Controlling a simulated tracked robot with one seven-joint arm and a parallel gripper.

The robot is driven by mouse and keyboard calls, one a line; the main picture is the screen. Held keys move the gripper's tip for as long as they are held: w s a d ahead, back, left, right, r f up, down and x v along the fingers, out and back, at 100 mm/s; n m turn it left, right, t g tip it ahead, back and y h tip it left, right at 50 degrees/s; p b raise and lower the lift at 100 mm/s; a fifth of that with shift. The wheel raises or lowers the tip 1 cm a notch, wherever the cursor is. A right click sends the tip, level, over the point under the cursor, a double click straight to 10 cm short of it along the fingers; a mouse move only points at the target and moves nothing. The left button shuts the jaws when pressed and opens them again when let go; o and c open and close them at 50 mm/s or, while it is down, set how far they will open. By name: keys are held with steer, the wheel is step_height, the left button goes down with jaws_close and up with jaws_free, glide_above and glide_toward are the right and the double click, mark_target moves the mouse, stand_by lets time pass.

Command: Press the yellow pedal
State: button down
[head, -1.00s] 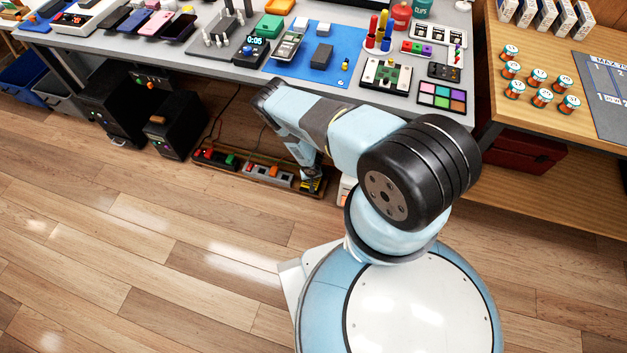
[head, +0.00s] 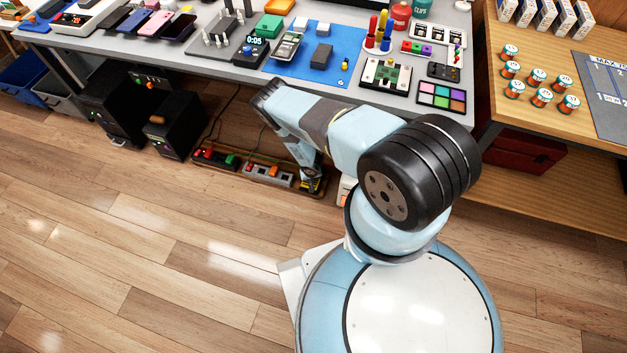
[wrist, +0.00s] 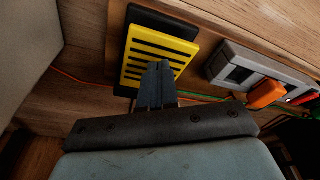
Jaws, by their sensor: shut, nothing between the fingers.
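The yellow pedal (wrist: 160,56) has dark ridges and sits on a black base in the upper middle of the wrist view. In the head view the yellow pedal (head: 308,186) shows only in part at the right end of the floor board, mostly hidden by my arm. My gripper (wrist: 157,68) is shut and empty, with its fingertips over the lower part of the pedal's face. They look to be at or very close to its surface; I cannot tell whether they touch. In the head view my gripper (head: 314,176) points down at the pedal.
A grey unit with an orange switch (wrist: 266,93) stands right of the pedal in the wrist view. More switch units share the wooden board (head: 236,171) under the grey workbench (head: 222,62). Black boxes (head: 170,125) stand to the left. Open wooden floor (head: 130,240) lies in front.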

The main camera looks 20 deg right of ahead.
steer(key=shift+f, duration=1.2)
step_height(320, 180, up, 8)
stand_by(0.8)
